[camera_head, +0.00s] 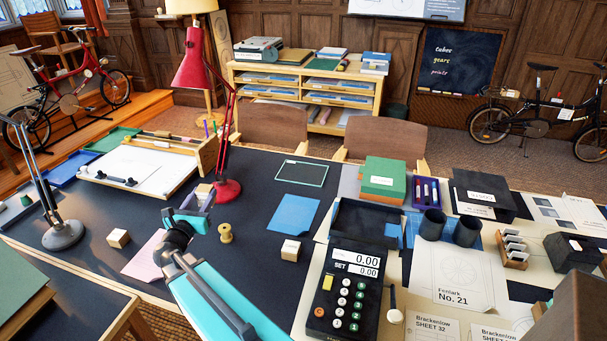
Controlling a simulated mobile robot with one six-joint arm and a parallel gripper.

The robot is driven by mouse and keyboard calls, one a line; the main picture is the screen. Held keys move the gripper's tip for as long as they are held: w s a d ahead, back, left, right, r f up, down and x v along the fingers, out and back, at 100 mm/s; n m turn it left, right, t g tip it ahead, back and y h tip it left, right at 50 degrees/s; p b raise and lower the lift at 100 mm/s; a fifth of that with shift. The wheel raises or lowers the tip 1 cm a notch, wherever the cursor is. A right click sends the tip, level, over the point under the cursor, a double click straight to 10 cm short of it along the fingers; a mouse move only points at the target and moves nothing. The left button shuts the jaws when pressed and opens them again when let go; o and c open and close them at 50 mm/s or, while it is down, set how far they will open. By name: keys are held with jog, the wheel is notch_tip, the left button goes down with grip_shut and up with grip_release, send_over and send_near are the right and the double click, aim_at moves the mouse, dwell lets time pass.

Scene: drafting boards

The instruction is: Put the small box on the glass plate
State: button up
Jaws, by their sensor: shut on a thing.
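A glass plate (302,173) with a pale green edge lies flat on the dark desk, just right of the red lamp. My gripper (197,207) is at the end of the teal arm, over the desk left of the lamp base and left of the glass plate. It is shut on a small light wooden box (203,191), which is partly hidden by the gripper. Another small box with a white label (291,250) stands in front of the glass plate. A similar labelled box (118,238) stands at the left.
The red lamp (228,190) stands between my gripper and the glass plate. A wooden spool (225,233), a blue sheet (293,213) and a pink sheet (145,258) are nearby. A black calculator (345,290) and a green box (383,180) are to the right.

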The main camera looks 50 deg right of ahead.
jog(key=s+d+f+g, duration=0.1)
jog(key=s+d, duration=0.3)
jog(key=d, duration=0.5)
jog(key=s+d+f+m+g+b, duration=0.1)
jog(key=s+d+f, duration=0.2)
jog(key=d, duration=0.7)
jog(key=s+d+f+m+g+h+b, duration=0.1)
jog(key=s+d+f, duration=0.2)
jog(key=s+d, duration=0.3)
jog(key=d, duration=0.3)
jog(key=shift+d, duration=0.15)
jog(key=shift+d, duration=0.1)
